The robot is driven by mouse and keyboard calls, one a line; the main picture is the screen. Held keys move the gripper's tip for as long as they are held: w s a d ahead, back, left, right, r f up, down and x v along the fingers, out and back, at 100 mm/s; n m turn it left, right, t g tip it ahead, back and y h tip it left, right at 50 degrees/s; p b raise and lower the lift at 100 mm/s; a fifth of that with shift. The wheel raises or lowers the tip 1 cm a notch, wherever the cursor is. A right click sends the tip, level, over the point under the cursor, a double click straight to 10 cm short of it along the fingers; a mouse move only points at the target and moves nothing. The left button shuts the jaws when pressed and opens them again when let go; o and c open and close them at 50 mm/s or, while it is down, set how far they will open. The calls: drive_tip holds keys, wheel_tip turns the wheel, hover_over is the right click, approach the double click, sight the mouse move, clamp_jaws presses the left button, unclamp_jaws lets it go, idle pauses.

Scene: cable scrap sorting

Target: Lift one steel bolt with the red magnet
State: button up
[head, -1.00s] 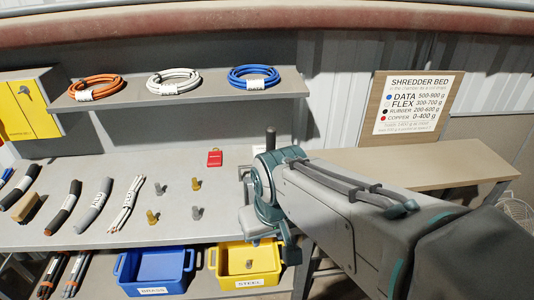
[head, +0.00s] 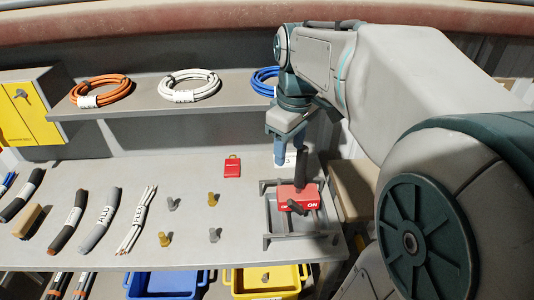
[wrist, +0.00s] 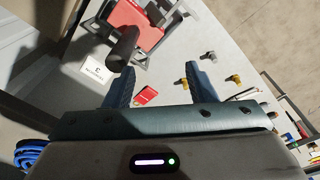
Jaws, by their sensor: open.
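The red magnet (head: 297,197), marked ON, sits in a grey metal cradle (head: 268,243) at the right end of the bench. Its black handle stands up. My gripper (head: 282,163) points down near the top of that handle, apart from it. In the wrist view my gripper (wrist: 160,68) is open and empty, with the handle (wrist: 122,48) close to the left finger's tip. Two grey steel bolts, a back one (head: 173,204) and a front one (head: 214,235), stand on the bench left of the cradle. Two brass bolts (head: 165,240) (head: 213,199) stand among them.
A small red object (head: 232,166) lies behind the bolts. The blue brass bin (head: 160,285) and yellow steel bin (head: 303,283) are below the front edge; the yellow one holds a bolt. Cable pieces (head: 100,218) lie left. A shelf (head: 145,103) with coils overhangs the back.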

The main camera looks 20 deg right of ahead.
sight(302, 164)
drive_tip(key=w+d+r+n, duration=0.1)
drive_tip(key=d+r, duration=0.1)
drive_tip(key=w+d+r+n, duration=0.1)
drive_tip(key=r, duration=0.1)
drive_tip(key=shift+w+d+n+g, duration=0.3)
drive_tip(key=shift+w+d+g, duration=0.05)
drive_tip(key=shift+g, duration=0.05)
drive_tip(key=shift+w+d+r, duration=0.15)
drive_tip(key=shift+d, duration=0.05)
drive_tip(key=shift+d+n, duration=0.1)
drive_tip(key=shift+n, duration=0.2)
wheel_tip(302, 164, down, 8)
drive_tip(key=shift+f, duration=0.1)
drive_tip(key=shift+d+f, duration=0.2)
drive_tip(key=shift+f, duration=1.15)
drive_tip(key=shift+d+f, duration=0.15)
drive_tip(key=shift+f, duration=1.2)
clamp_jaws()
